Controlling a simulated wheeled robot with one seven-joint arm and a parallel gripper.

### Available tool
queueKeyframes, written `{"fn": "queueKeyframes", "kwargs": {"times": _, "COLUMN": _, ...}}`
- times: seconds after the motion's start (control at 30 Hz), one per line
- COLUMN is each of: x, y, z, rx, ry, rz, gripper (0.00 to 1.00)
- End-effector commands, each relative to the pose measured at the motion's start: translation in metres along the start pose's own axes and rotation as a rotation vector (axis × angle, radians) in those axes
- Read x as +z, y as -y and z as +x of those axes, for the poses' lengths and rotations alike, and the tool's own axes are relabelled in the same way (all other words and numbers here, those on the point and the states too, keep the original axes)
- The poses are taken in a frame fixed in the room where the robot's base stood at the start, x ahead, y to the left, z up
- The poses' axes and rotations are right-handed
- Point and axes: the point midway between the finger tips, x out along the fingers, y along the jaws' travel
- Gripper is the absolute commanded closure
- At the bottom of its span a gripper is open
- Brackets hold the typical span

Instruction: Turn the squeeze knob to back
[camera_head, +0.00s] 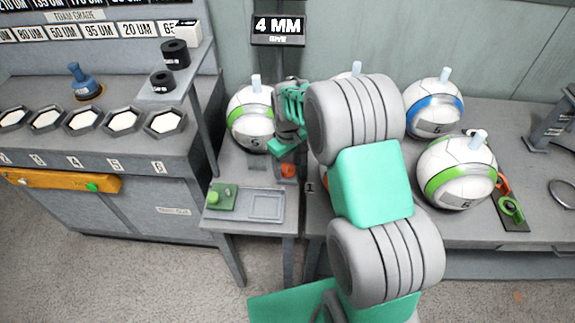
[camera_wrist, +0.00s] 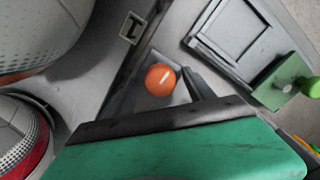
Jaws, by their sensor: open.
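The squeeze knob looks to be the round orange knob (camera_wrist: 160,79) with a short white mark, in the middle of the wrist view. In the head view the orange knob (camera_head: 288,170) sits on the press post, just below my gripper (camera_head: 286,146). My green and grey gripper is open, with nothing seen between its fingers. It is close above the knob; whether it touches it I cannot tell. In the wrist view the green gripper body and a dark edge fill the bottom. A ball with a green band (camera_head: 248,118) stands behind and left of the gripper.
A small table (camera_head: 252,226) holds a green block (camera_head: 222,196) with a green button and a recessed tray (camera_head: 266,205). More balls (camera_head: 457,175) stand on the right bench. A counter with hexagonal dishes (camera_head: 83,121) is at left. A "4 MM" sign (camera_head: 278,27) hangs above.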

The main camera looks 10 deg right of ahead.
Motion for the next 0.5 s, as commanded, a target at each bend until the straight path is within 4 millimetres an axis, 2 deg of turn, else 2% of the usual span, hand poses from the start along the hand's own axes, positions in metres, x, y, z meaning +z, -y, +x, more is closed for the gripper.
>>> {"fn": "queueKeyframes", "kwargs": {"times": 0.13, "x": 0.0, "y": 0.0, "z": 0.0, "rx": 0.0, "ry": 0.0, "rz": 0.0, "gripper": 0.38}}
{"fn": "queueKeyframes", "kwargs": {"times": 0.23, "x": -0.001, "y": 0.0, "z": -0.009, "rx": 0.001, "ry": -0.002, "rz": 0.0, "gripper": 0.38}}
{"fn": "queueKeyframes", "kwargs": {"times": 0.5, "x": -0.001, "y": 0.0, "z": -0.061, "rx": 0.002, "ry": -0.003, "rz": 0.0, "gripper": 0.38}}
